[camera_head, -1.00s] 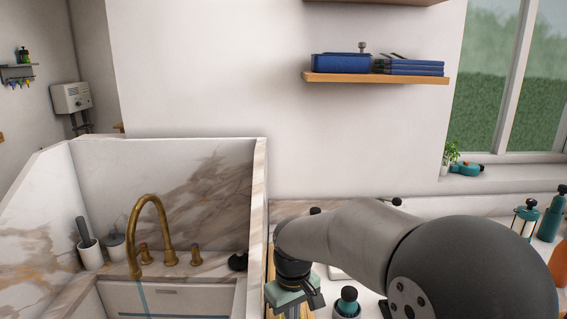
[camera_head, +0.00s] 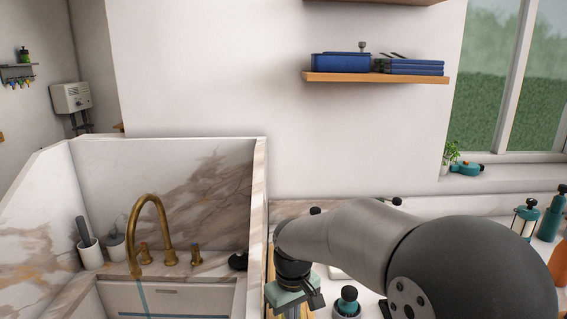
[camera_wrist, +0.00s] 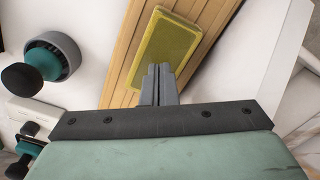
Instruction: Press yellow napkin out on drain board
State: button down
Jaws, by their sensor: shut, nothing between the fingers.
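The yellow napkin (camera_wrist: 166,50) shows in the wrist view as a flat, compact rectangle with a paler rim. It lies on the slatted wooden drain board (camera_wrist: 123,75). My gripper (camera_wrist: 158,70) is shut with nothing between its fingers. In the head view the arm covers most of the board, and the napkin is hidden there.
A marble sink with a brass tap (camera_head: 150,225) stands left of the board behind a marble side wall (camera_head: 259,215). A wall shelf (camera_head: 375,78) holds blue items.

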jog(key=shift+f+b, duration=0.45)
jog(key=shift+f, duration=0.4)
dwell(0.8)
jog(key=shift+r+p, duration=0.15)
jog(key=shift+p, duration=0.2)
dwell(2.8)
notch_tip(320, 180, up, 8)
jog(key=p, duration=0.5)
jog(key=shift+p, duration=0.35)
jog(key=s+d+m, duration=0.3)
jog(key=s+d, duration=0.3)
jog(key=s, duration=0.4)
jog(key=s+d+m+t, duration=0.1)
jog(key=s+d+m, duration=0.2)
jog(key=s+d, duration=0.4)
jog(key=s, duration=0.3)
